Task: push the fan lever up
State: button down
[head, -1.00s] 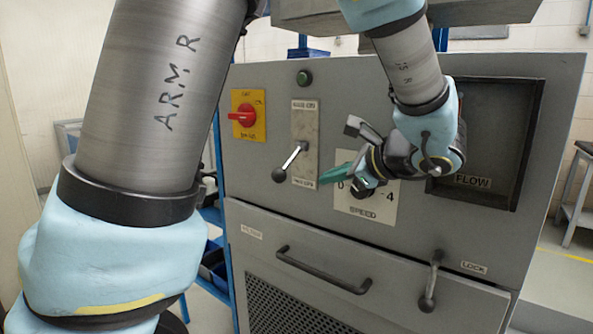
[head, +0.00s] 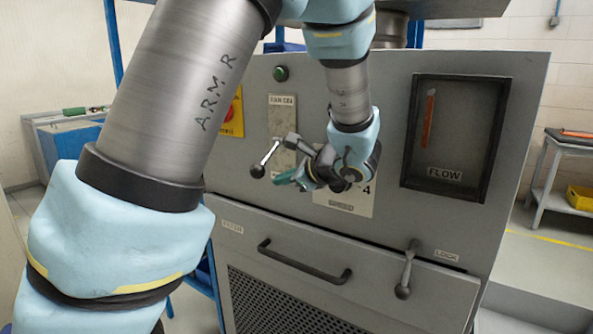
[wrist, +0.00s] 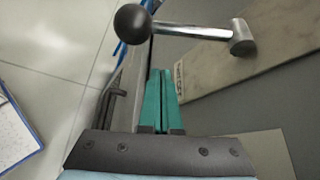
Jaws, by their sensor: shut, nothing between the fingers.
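The fan lever (head: 266,158) is a metal rod with a black ball at its free end. It sits on a pale plate (head: 282,112) on the grey panel and slants down to the left in the head view. In the wrist view the lever (wrist: 190,30) crosses the top, ball at left and pivot at right. My gripper (head: 280,179) has teal fingers, shut and empty, just below and right of the ball in the head view. In the wrist view the fingertips (wrist: 160,72) point toward the rod, with a visible gap. My wrist hides part of the plate's lower label.
A speed dial plate (head: 357,199) lies behind my wrist. The flow window (head: 455,130) is to the right. A drawer handle (head: 300,262) and a lock lever (head: 405,272) stick out below. My arm partly covers the yellow switch plate (head: 236,118). A green button (head: 281,73) sits above.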

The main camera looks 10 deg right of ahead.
aim_at(268, 157)
jog(key=r, duration=0.1)
jog(key=a+r+p, duration=0.1)
jog(key=a+r, duration=0.1)
jog(key=shift+s+r+p, duration=0.25)
jog(key=shift+s+p, duration=0.15)
jog(key=shift+r+p, duration=0.15)
jog(key=shift+p, duration=0.15)
jog(key=shift+s+r, duration=0.1)
